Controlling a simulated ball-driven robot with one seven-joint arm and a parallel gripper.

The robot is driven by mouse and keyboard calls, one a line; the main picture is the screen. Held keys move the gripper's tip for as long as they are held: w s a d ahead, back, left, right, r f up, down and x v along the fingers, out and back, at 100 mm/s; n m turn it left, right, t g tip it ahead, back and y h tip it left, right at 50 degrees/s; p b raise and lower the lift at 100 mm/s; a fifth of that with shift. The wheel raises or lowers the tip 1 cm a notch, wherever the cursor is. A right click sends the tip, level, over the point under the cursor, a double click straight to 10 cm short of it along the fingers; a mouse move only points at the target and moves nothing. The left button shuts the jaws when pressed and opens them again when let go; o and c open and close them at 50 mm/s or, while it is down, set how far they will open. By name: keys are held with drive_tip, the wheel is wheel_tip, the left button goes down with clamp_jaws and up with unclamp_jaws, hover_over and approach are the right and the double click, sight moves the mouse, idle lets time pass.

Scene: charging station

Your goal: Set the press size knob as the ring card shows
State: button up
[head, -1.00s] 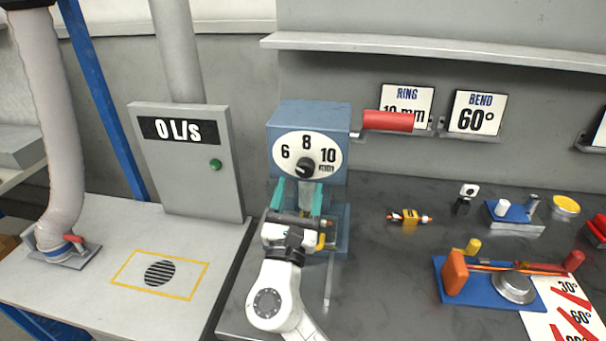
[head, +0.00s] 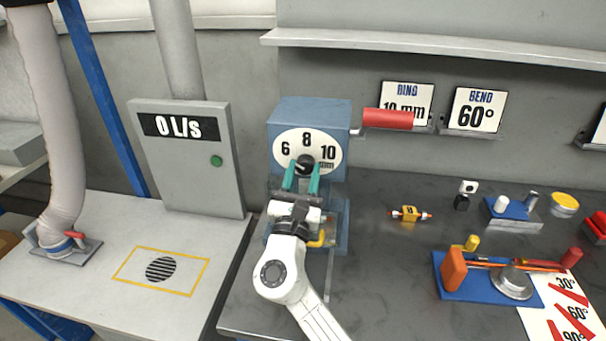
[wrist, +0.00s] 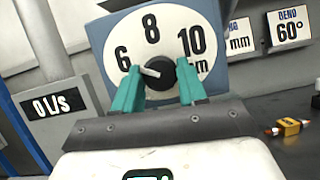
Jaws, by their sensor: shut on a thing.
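The blue press (head: 310,115) has a white oval dial (head: 285,165) marked 6, 8 and 10 mm. The black size knob (head: 306,163) sits low in the dial's centre. In the wrist view the knob (wrist: 162,76) has a white pointer aimed left, towards the 6 side. My gripper (head: 302,172) has its teal fingers on either side of the knob and is shut on it. The fingertips cover part of the knob's edges. The ring card (head: 408,100) on the wall reads 10 mm.
A red handle (head: 388,119) sticks out right of the press, in front of the wall. A bend card (head: 475,110) reads 60°. A small orange part (head: 410,214) and a blue bending jig (head: 455,282) lie on the dark bench. A grey box (head: 190,160) stands left.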

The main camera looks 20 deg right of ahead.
drive_tip(key=c, duration=0.4)
